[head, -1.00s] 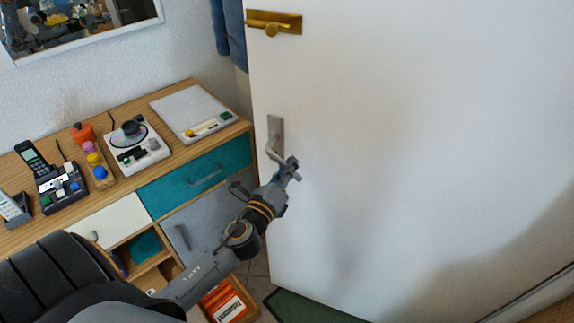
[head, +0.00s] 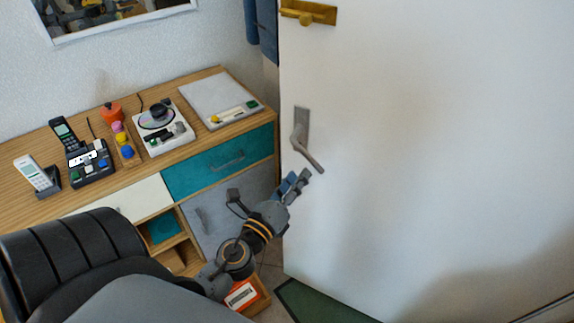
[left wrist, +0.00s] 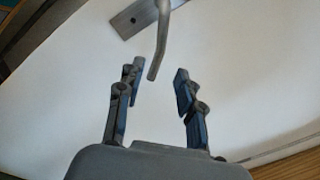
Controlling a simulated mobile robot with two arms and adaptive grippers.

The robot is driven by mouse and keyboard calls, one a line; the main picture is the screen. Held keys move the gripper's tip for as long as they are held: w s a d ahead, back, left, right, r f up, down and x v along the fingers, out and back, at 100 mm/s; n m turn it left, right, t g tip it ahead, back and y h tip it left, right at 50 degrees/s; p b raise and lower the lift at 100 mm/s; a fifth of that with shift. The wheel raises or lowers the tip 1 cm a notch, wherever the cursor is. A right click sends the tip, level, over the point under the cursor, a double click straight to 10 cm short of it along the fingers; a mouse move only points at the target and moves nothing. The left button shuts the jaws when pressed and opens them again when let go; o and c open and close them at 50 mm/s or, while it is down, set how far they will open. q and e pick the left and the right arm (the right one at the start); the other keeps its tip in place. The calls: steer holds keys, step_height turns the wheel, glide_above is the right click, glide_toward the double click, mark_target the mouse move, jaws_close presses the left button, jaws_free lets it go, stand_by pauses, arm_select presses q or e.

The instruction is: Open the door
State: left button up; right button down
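The white door (head: 420,130) fills the right of the head view. Its grey metal lever handle (head: 308,157) sits near the door's left edge and slopes down to the right in the picture. My left gripper (head: 296,184) is just below and left of the lever, apart from it in the head view. In the left wrist view, the two fingers of my left gripper (left wrist: 158,88) are spread open and empty. The lever (left wrist: 160,45) reaches down toward the gap between the fingertips, its free end close to them. My right gripper is not in view.
A wooden desk (head: 80,215) with teal and white drawers stands left of the door, carrying phones and small devices. A brass latch (head: 308,13) is higher on the door. A green mat (head: 315,302) lies at the door's bottom. An orange box (head: 243,293) is under my arm.

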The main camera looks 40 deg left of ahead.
arm_select(q)
steer(key=s, duration=0.3)
steer(key=shift+s+d+f, duration=0.1)
steer(key=shift+s+d, duration=0.1)
steer(key=shift+s, duration=0.2)
